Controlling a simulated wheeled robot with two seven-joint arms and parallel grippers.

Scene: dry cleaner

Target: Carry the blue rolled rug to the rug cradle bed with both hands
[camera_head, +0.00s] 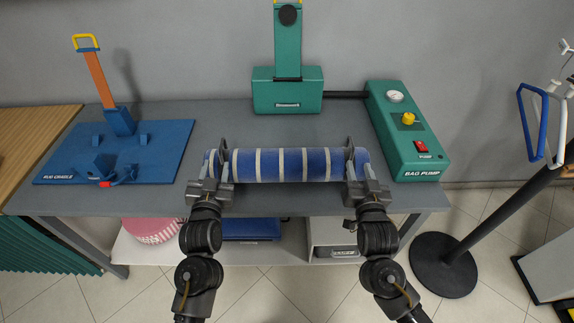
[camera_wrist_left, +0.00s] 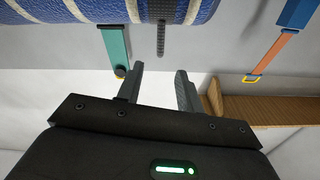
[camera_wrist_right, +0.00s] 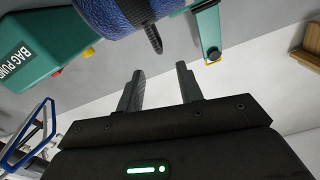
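The blue rolled rug (camera_head: 268,165) with white stripes lies across the front of the grey table. A dark strap-like piece sticks out near each end: the left one shows in the left wrist view (camera_wrist_left: 160,28), the right one in the right wrist view (camera_wrist_right: 152,35). My left gripper (camera_head: 213,172) is open and empty at the rug's left end, its fingers (camera_wrist_left: 162,82) short of the strap piece. My right gripper (camera_head: 360,170) is likewise open at the right end, its fingers (camera_wrist_right: 158,72) apart from the strap piece. The blue rug cradle (camera_head: 165,150) stands at the table's left.
The cradle has an upright orange arm (camera_head: 98,78) with a yellow handle and small blocks on its base. A green press-like device (camera_head: 287,92) stands behind the rug. A green bag pump (camera_head: 408,135) is at the right. A hanger stand (camera_head: 445,255) is beyond the table's right edge.

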